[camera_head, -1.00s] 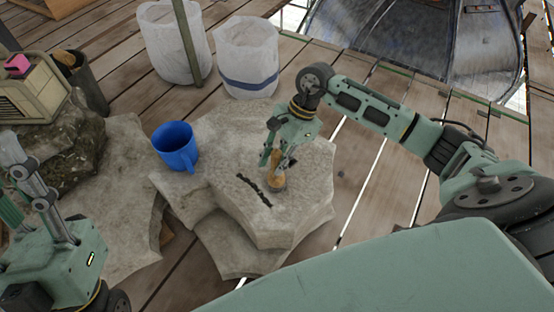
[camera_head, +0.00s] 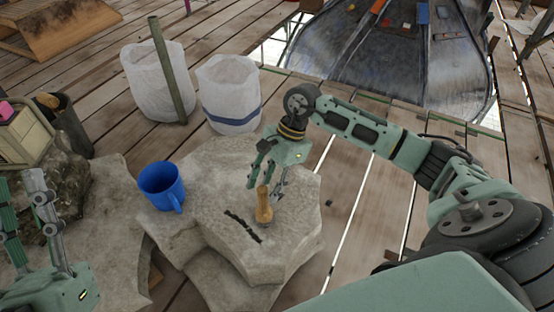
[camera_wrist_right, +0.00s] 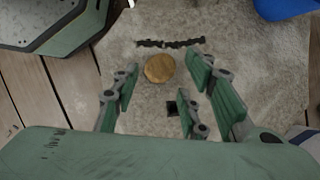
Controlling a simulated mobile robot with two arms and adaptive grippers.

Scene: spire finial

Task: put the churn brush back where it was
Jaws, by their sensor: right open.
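The churn brush, as I take it, is the light wooden piece (camera_head: 264,206) standing upright on the pale stone slab (camera_head: 285,245). In the right wrist view its round wooden top (camera_wrist_right: 159,68) shows from above. My right gripper (camera_head: 265,182) is open just above and behind it. In the wrist view the fingers (camera_wrist_right: 163,88) are spread, with the wooden top beyond their tips and nothing held. My left gripper (camera_head: 22,182) is at the left edge, fingers apart and empty.
A dark jagged strip (camera_head: 243,225) lies beside the wooden piece. A blue mug (camera_head: 160,185) stands left on the stone. Two white bins (camera_head: 230,95) stand behind. A dark container (camera_head: 70,130) holding a brown-topped item is at far left.

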